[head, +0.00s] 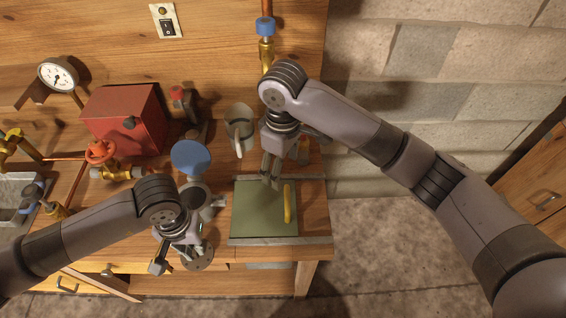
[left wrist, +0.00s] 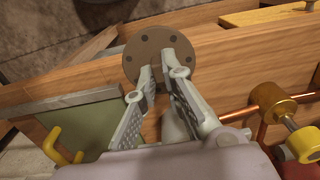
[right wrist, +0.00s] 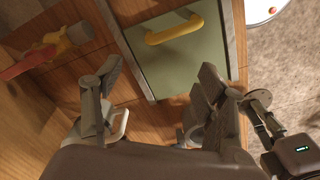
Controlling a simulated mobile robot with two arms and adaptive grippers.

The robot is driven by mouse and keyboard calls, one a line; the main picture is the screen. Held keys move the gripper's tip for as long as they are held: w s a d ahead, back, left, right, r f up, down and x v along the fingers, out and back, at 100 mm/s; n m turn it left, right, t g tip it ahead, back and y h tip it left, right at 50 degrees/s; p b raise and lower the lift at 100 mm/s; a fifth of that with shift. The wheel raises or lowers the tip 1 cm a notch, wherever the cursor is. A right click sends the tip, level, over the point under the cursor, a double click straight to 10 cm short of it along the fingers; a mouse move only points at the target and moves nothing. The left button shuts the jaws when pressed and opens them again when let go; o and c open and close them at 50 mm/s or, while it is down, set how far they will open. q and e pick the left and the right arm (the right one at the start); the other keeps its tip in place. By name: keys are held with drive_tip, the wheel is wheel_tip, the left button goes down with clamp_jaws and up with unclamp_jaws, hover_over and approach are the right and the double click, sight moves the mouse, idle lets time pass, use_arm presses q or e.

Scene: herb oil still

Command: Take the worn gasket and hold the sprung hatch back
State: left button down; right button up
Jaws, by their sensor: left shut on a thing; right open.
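The worn gasket is a round brownish-grey disc with holes around its rim (head: 199,257); it also shows in the left wrist view (left wrist: 134,62). My left gripper (head: 181,260) is shut on it, near the bench's front edge. The hatch is a green panel (head: 255,208) between metal rails, with a yellow handle (head: 287,204) at its right side. It looks shut and flat. My right gripper (head: 270,178) is open and empty above the hatch's back edge. In the right wrist view the hatch (right wrist: 185,65) and handle (right wrist: 175,30) lie beyond the spread fingers.
A blue-topped grey fitting (head: 190,158) and a grey mug-like vessel (head: 240,125) stand behind, left of the hatch. A red box (head: 115,118), a red-wheeled valve (head: 101,153) and a gauge (head: 58,75) stand farther left. Bare floor (head: 380,240) lies right of the bench.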

sight(283, 198)
wheel_tip(283, 198, down, 12)
drive_tip(key=shift+r, duration=0.1)
idle(0.4)
drive_tip(key=shift+c, duration=0.3)
